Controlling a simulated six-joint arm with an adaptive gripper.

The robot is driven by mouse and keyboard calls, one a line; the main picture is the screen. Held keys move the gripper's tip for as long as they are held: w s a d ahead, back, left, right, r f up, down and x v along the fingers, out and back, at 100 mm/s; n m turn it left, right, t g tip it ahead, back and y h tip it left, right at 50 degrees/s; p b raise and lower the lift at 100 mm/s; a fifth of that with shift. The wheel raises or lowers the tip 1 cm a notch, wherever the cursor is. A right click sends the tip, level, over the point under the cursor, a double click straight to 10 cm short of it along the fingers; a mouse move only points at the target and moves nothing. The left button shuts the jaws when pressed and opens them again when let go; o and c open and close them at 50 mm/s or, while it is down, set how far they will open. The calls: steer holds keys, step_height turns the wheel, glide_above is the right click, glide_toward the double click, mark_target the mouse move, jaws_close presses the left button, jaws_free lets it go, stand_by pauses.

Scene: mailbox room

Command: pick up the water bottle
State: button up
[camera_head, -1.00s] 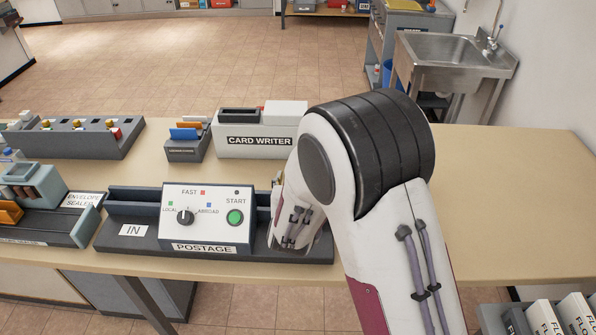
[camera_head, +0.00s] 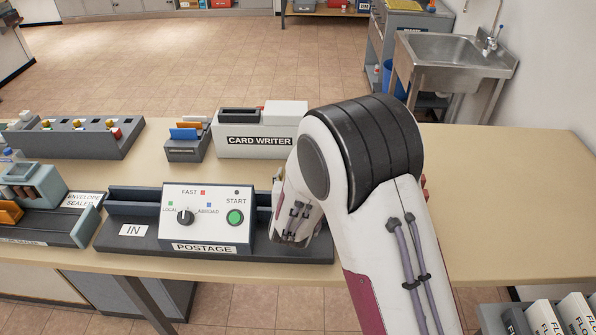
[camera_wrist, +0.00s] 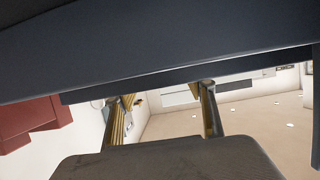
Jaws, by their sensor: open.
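A small clear-and-blue shape (camera_head: 8,155) at the far left edge of the head view, behind the envelope sealer, may be the water bottle; it is too small and cut off to be sure. My gripper (camera_wrist: 162,112) shows in the wrist view as two spread metal fingers with nothing seen between them. In the head view my arm hides the gripper, which is far to the right of that shape.
The postage machine (camera_head: 205,220) stands at the table's front, beside my wrist. The card writer (camera_head: 262,140) and a card holder (camera_head: 187,150) are behind it. The envelope sealer (camera_head: 75,225) is at left. The tabletop at right (camera_head: 510,200) is clear.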

steer(key=shift+x, duration=2.6)
steer(key=shift+r, duration=0.1)
steer(key=shift+c, duration=0.3)
steer(key=c, duration=1.2)
